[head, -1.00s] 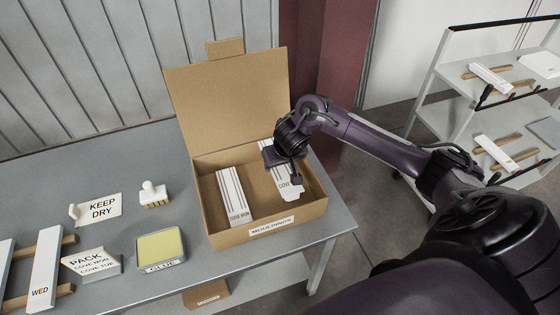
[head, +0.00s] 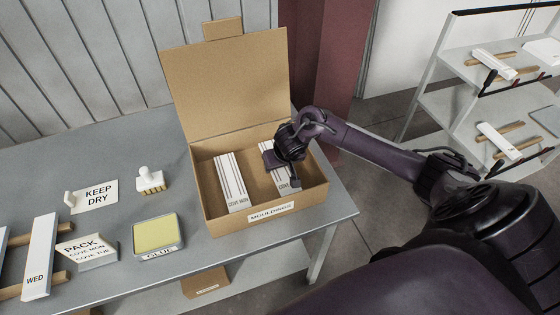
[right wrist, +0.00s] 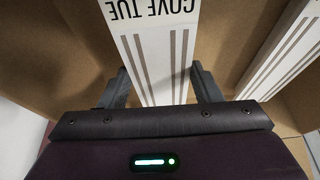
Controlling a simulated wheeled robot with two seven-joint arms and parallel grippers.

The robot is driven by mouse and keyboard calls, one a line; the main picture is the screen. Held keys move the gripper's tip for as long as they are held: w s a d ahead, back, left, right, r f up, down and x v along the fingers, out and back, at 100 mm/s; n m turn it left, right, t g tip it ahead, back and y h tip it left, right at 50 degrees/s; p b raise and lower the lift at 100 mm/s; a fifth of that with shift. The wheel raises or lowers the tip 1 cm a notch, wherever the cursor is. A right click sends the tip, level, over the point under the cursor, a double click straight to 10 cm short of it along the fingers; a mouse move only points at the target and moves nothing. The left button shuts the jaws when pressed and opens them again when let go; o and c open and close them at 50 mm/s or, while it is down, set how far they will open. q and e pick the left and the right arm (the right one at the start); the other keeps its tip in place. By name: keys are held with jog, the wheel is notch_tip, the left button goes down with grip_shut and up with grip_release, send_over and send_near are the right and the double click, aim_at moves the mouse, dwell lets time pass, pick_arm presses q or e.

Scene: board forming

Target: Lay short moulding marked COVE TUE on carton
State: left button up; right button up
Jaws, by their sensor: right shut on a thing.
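The short white moulding marked COVE TUE (right wrist: 155,40) is between the fingers of my right gripper (right wrist: 160,88), which is shut on it. In the head view the moulding (head: 267,151) is inside the open carton (head: 222,221), on its right side, partly hidden by my right gripper (head: 284,176). A moulding marked COVE MON (head: 231,180) lies to its left in the carton, apart from it and roughly parallel. I cannot tell whether the held moulding touches the carton floor. My left gripper is not in view.
The carton stands on a grey table (head: 120,160), its lid (head: 228,85) raised at the back. A shelf rack (head: 470,100) stands at right.

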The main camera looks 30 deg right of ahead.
jog(key=shift+f, duration=0.4)
dwell(0.4)
jog(key=o, duration=1.8)
jog(key=shift+r, duration=0.1)
jog(key=p+v, duration=0.1)
jog(key=v, duration=0.6)
jog(key=shift+s+r, duration=0.25)
jog(key=shift+a, duration=0.1)
